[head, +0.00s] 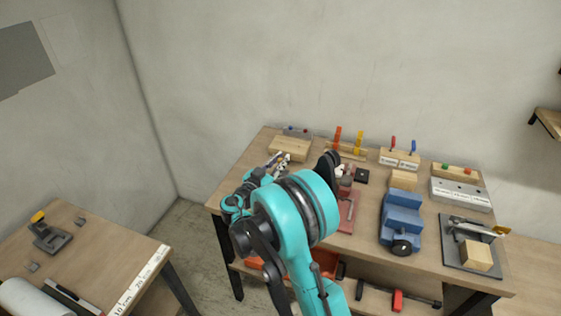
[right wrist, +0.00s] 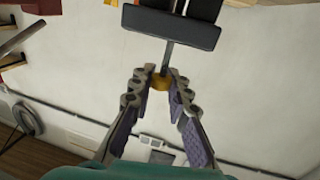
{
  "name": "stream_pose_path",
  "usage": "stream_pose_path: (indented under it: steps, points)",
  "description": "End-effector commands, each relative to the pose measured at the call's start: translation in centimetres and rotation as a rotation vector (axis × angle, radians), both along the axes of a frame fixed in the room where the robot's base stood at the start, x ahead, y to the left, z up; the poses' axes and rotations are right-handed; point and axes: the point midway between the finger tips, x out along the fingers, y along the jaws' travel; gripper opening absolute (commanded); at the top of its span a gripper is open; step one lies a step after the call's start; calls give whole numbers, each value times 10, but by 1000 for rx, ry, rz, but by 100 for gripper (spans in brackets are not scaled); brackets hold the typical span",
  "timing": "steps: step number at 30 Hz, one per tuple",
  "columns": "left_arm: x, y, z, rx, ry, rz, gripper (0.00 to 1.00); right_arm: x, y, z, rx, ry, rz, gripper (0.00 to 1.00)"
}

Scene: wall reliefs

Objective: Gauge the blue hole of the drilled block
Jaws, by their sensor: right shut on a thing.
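My right gripper (head: 279,160) is at the left side of the main table, partly hidden by my teal arm. In the right wrist view its fingertips (right wrist: 162,76) are shut on a small yellow-orange piece (right wrist: 161,83). A thin grey shaft (right wrist: 168,57) runs from this piece to a dark grey block (right wrist: 170,28). A pale wooden block (head: 289,148) lies close behind the gripper. A grey block with white labels (head: 461,194) stands at the table's right. I cannot tell which is the drilled block, and no blue hole shows clearly. My left gripper is out of view.
A blue stepped object (head: 401,219) stands right of my arm. Orange and yellow upright pieces (head: 348,142) and a rack with red and blue pins (head: 399,158) stand along the back. A grey tray (head: 451,256) lies front right. A second table (head: 85,262) is at left.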

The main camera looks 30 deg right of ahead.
Motion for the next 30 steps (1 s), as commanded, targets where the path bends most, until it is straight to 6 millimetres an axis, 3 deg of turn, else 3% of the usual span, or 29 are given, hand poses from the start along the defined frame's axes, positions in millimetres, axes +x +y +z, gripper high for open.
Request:
stream_pose_path:
  steps: [1, 3, 17, 30]
  points:
    - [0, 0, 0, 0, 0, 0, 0, 0, 0, 0, -1, 0, 0, 24]
    - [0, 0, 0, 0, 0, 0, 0, 0, 0, 0, -1, 0, 0, 39]
    - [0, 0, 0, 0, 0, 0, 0, -4, 8, 0, 0, 0, 1, 39]
    - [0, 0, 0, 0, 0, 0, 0, -46, 85, 0, 0, 0, 4, 39]
